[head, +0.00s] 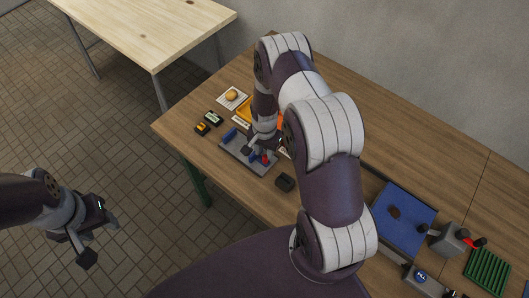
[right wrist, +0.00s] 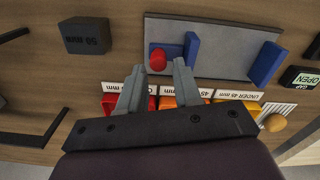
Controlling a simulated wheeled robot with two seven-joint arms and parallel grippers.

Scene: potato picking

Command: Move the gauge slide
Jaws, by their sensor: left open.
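The gauge is a grey plate (head: 240,155) on the wooden table; it also shows in the right wrist view (right wrist: 225,38). It carries a blue jaw (right wrist: 265,62) at one end and a blue slide block (right wrist: 191,50) with a red knob (right wrist: 158,60) at the other. My right gripper (right wrist: 160,72) is open and empty, its fingers apart at the plate's edge near the knob. One fingertip is close to the slide block; I cannot tell whether they touch. In the head view my right gripper (head: 262,143) is partly hidden. My left gripper (head: 101,242) is open, over the floor.
A dark 50 mm block (right wrist: 86,36) lies near the gauge. Labelled red, orange and yellow bins (right wrist: 180,102) stand beside the plate. A potato (head: 232,96) rests on a white striped pad. A blue mat (head: 405,215) and a green rack (head: 488,272) lie to the right.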

